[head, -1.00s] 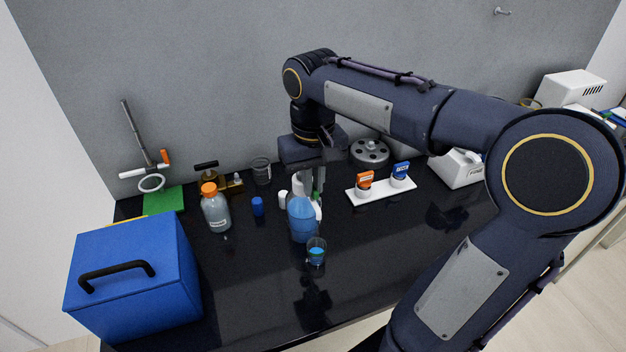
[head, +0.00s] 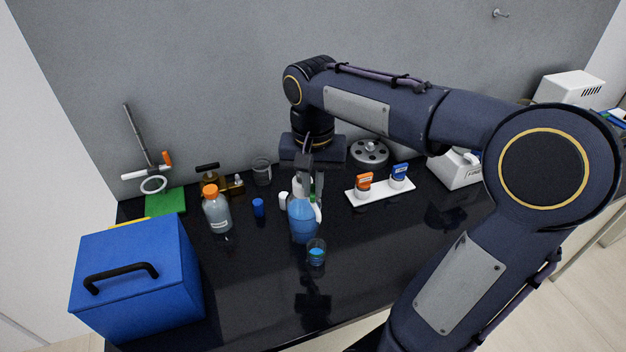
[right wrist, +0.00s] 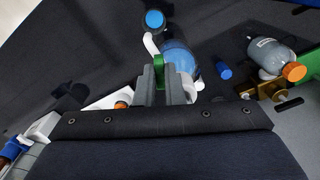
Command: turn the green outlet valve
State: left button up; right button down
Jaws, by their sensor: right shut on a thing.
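The blue bottle (head: 302,221) stands upright on the black worktop with a small white spout at its side; it also shows in the right wrist view (right wrist: 180,55). The green outlet valve (right wrist: 159,72) shows between the fingers of my right gripper (right wrist: 165,84), which is shut on it. In the head view my right gripper (head: 312,188) points down at the bottle's upper right, and its fingers hide most of the valve. A small beaker (head: 317,254) with blue liquid stands in front of the bottle. My left gripper is not in view.
An orange-capped bottle (head: 216,210) and a small blue cap (head: 258,207) stand left of the blue bottle. A white tray (head: 381,190) with orange- and blue-topped jars lies to its right. A blue box (head: 137,275) is at the front left. The worktop's front is clear.

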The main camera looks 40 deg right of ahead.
aim_at(313, 190)
jog(key=m+p, duration=0.1)
jog(key=m, duration=0.5)
jog(key=m+p, duration=0.1)
jog(key=m, duration=0.5)
jog(key=shift+m, duration=0.3)
dwell(0.4)
jog(key=c, duration=1.5)
grip_release()
notch_tip(313, 190, up, 8)
jog(key=shift+f, duration=0.1)
